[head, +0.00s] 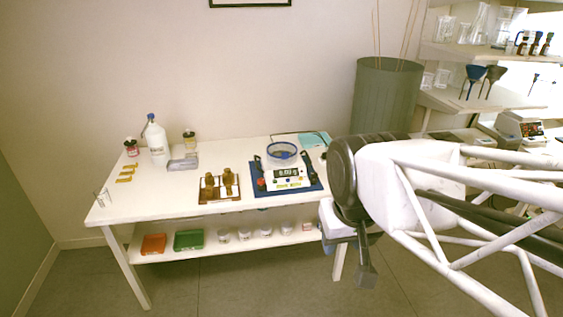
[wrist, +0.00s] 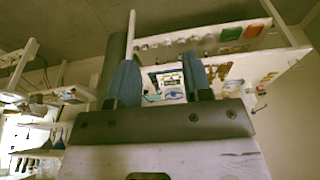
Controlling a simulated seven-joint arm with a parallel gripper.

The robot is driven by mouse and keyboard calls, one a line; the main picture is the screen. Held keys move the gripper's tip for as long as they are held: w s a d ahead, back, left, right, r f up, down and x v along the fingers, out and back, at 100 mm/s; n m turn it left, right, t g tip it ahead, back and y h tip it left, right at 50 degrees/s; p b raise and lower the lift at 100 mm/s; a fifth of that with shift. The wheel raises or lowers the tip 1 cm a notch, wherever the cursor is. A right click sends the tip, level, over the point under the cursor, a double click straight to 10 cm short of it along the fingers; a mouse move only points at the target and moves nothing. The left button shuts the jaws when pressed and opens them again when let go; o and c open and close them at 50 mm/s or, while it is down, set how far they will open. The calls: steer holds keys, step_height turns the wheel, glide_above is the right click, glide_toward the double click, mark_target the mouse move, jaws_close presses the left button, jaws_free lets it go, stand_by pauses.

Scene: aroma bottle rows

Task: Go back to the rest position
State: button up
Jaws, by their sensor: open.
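My gripper (head: 366,272) hangs at the end of my arm, in front of the right end of the white table (head: 130,210) and clear of it. In the wrist view my gripper's two fingers (wrist: 160,80) stand apart with nothing held between them. Through the gap, the blue mat with the scale shows upside down and far off. In the head view the scale (head: 287,178) sits on a blue mat (head: 262,192), with a blue-rimmed clear bowl (head: 282,153) at its back. Left of it, brown bottles (head: 229,180) stand on a brown tray (head: 222,198).
A white bottle (head: 156,145) and small jars stand at the table's back left. The lower shelf holds an orange box (head: 153,244), a green box (head: 188,240) and several white jars. A green bin (head: 385,95) and glassware shelves (head: 470,55) are at right. The floor in front is clear.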

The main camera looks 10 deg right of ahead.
steer(key=shift+s+d+f, duration=0.1)
steer(key=shift+s+f, duration=0.2)
steer(key=shift+s, duration=0.4)
